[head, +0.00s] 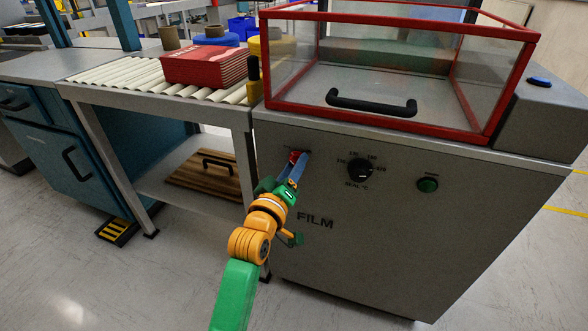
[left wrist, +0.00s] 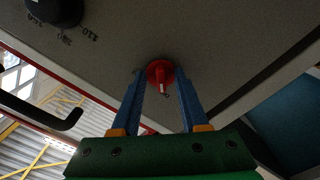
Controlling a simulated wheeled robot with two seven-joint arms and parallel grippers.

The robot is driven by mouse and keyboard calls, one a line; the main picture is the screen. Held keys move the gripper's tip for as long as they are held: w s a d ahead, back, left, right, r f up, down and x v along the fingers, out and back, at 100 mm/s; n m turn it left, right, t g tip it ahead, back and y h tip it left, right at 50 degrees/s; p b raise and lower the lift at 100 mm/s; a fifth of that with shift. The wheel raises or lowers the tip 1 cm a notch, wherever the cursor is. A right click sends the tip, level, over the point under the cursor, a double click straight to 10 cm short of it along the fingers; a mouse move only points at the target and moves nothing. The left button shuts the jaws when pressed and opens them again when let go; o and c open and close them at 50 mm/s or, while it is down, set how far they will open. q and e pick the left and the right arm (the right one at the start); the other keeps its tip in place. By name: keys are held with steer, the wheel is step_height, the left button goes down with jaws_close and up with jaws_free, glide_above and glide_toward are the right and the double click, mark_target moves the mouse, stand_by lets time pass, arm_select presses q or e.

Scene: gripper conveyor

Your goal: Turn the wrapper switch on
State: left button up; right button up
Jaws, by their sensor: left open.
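The wrapper switch (head: 294,156) is a red rotary knob at the upper left of the grey wrapper's front panel (head: 400,240). In the left wrist view the red knob (left wrist: 160,73) has a pale mark on its handle and lies between the fingertips. My left gripper (head: 300,160) is open, with its blue fingers at the knob and partly covering it in the head view. In the left wrist view the fingers (left wrist: 160,85) stand on both sides of the knob; I cannot tell whether they touch it. My right gripper is not in view.
Above is a red-framed clear cover (head: 400,115) with a black handle (head: 371,104). A roller conveyor (head: 130,75) with red packs (head: 203,66) stands at left.

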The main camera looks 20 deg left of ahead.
arm_select(q)
steer(key=shift+a, duration=0.1)
jaws_close()
